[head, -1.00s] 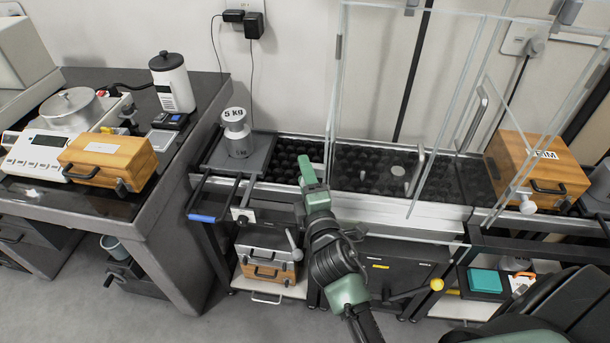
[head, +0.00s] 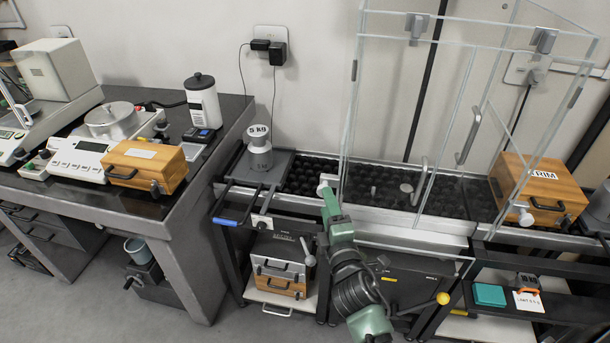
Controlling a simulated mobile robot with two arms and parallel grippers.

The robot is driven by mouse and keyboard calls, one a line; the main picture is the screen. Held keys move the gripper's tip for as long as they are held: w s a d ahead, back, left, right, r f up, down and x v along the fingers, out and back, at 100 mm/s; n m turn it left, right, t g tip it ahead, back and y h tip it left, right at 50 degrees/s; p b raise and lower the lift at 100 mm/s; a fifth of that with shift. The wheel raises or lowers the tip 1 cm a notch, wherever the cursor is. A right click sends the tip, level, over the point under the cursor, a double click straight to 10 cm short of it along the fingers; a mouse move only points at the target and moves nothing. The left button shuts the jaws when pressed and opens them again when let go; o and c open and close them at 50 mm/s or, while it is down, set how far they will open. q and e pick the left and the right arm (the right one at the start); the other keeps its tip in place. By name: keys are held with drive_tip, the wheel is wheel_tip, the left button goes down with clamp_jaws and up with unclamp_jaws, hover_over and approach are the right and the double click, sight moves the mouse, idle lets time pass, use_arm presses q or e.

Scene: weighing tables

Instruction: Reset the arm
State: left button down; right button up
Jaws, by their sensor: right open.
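My right arm, green and black, rises from the bottom centre of the head view. Its gripper (head: 328,190) is open and empty. It appears at the front edge of the black roller bed (head: 375,190), left of the clear glass enclosure (head: 403,110). Its fingers are seen nearly end-on, with a pale part at the tip. My left gripper is not in view.
A 5 kg weight (head: 259,150) stands on a grey plate (head: 243,172) left of the gripper. A wooden TRIM box (head: 536,185) is at the right. A yellow-knobbed lever (head: 443,298) sticks out below. A side table (head: 140,212) holds a balance and wooden case.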

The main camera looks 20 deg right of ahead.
drive_tip(key=s+d+f+m+g, duration=0.2)
drive_tip(key=s+f+m+g, duration=0.45)
drive_tip(key=s+m, duration=0.35)
drive_tip(key=s+a+f+m+g+y, duration=0.1)
drive_tip(key=s+a+f+g, duration=0.15)
drive_tip(key=s, duration=0.45)
drive_tip(key=s+a+f+m+g+y, duration=0.1)
drive_tip(key=s+a+m+g, duration=0.15)
drive_tip(key=s, duration=0.35)
drive_tip(key=s+a+f+g+y, duration=0.2)
drive_tip(key=s+g, duration=0.1)
drive_tip(key=s, duration=0.4)
wheel_tip(320, 180, down, 26)
drive_tip(key=s, duration=0.2)
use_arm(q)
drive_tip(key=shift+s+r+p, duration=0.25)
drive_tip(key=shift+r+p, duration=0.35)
use_arm(e)
drive_tip(key=s+d+f+g, duration=0.2)
drive_tip(key=s+d+f, duration=0.1)
drive_tip(key=s+f, duration=1.2)
drive_tip(key=shift+s+h, duration=0.3)
drive_tip(key=shift+s, duration=0.4)
